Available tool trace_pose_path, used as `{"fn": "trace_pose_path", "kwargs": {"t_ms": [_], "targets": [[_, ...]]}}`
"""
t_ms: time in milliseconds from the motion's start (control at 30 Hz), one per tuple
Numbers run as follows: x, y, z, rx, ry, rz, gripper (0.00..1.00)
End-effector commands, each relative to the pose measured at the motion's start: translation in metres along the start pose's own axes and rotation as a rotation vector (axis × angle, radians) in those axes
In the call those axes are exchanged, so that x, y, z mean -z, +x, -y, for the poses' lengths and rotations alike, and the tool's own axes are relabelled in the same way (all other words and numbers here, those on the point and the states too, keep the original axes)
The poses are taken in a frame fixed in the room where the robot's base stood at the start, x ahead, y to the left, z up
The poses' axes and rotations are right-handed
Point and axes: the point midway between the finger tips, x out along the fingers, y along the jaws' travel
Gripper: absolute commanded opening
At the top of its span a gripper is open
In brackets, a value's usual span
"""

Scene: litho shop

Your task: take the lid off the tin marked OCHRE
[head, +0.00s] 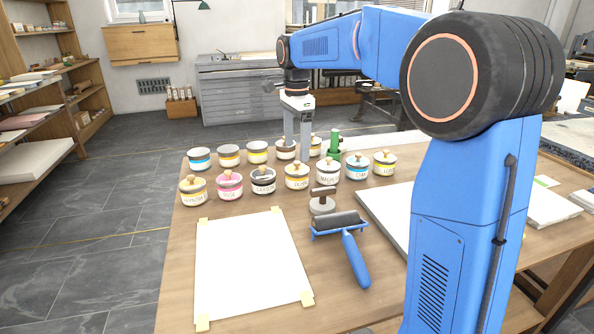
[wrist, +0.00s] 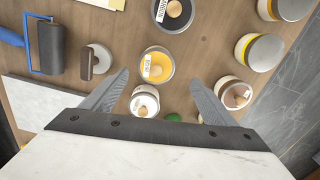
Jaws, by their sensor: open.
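A yellow-banded tin with a wooden-knobbed lid (head: 297,177) stands in the front row of tins. It also shows in the wrist view (wrist: 156,66), its knob facing up. Its lettering is too small to read surely, so I cannot confirm that it says OCHRE. Another front-row tin with a yellow band (head: 384,164) stands at the right end, lidded. My gripper (head: 298,150) points down above the back row, behind the front yellow-banded tin. In the wrist view my gripper (wrist: 160,95) has its fingers wide apart, with nothing between them in its grip.
Other tins crowd close: a pink one (head: 229,186), a dark one (head: 263,182) and a blue one (head: 357,168). A green object (head: 335,146) stands behind. A roller (head: 340,225), a knobbed tool (head: 322,203) and a taped white sheet (head: 250,265) lie in front.

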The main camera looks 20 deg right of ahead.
Motion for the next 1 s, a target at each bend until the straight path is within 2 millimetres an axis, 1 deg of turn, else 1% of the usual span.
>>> {"fn": "trace_pose_path", "kwargs": {"t_ms": [167,367,500,600,833,867,900,967,1000], "targets": [[0.000,0.009,-0.001,-0.001,0.000,0.000,0.80],[0.002,0.035,-0.009,-0.002,0.000,0.000,0.80],[0.002,0.050,-0.008,-0.002,0.000,0.000,0.80],[0.002,0.055,-0.008,0.000,0.000,0.000,0.80],[0.002,0.056,-0.008,0.000,0.000,0.000,0.80],[0.002,0.056,-0.008,0.000,0.000,0.000,0.75],[0.002,0.056,-0.008,0.000,0.000,0.000,0.66],[0.002,0.056,-0.008,0.000,0.000,0.000,0.51],[0.002,0.056,-0.008,0.000,0.000,0.000,0.42]]}}
